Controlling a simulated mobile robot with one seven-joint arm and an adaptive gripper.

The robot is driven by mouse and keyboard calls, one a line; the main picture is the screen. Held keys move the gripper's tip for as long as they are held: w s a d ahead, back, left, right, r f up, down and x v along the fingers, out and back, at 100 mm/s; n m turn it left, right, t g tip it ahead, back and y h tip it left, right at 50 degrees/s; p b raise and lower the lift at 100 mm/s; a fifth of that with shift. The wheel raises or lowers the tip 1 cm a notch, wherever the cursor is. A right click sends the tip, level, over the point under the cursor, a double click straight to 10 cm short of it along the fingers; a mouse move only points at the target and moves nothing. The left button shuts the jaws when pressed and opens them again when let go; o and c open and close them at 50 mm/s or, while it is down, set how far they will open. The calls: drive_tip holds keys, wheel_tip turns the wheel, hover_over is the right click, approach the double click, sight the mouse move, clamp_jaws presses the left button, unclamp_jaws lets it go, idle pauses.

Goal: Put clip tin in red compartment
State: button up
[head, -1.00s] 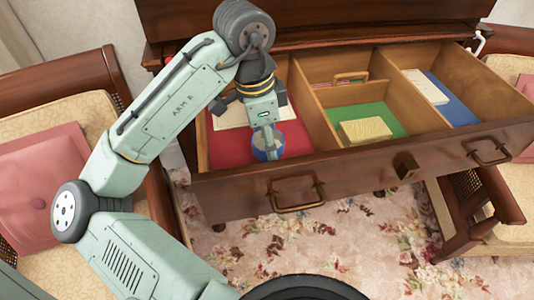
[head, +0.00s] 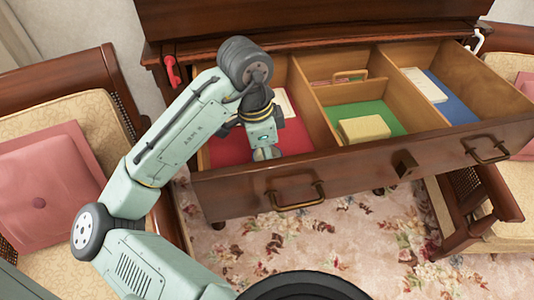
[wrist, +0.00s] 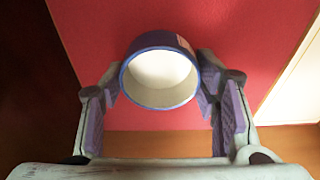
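The clip tin (wrist: 162,80) is a round blue tin with a white top, seen in the wrist view between my fingertips. My gripper (head: 265,154) is down inside the left, red-floored compartment of the open drawer, close behind the drawer front. It also shows in the wrist view (wrist: 160,85), with a finger against each side of the tin. In the head view the tin is hidden by my gripper and the drawer front. The red compartment floor (head: 230,150) also fills much of the wrist view (wrist: 240,55). Whether the tin rests on it is unclear.
A pale flat item (head: 284,104) lies at the back of the red compartment. Wooden dividers (head: 318,115) separate it from a green compartment (head: 375,112) holding a beige block (head: 366,129), and a blue one (head: 452,104) holding a white item (head: 424,85). Armchairs flank the drawer.

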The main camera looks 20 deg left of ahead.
drive_tip(key=shift+o, duration=1.1)
wheel_tip(320, 180, up, 12)
drive_tip(key=s+a, duration=0.1)
drive_tip(key=shift+a, duration=0.2)
drive_tip(key=shift+r, duration=0.1)
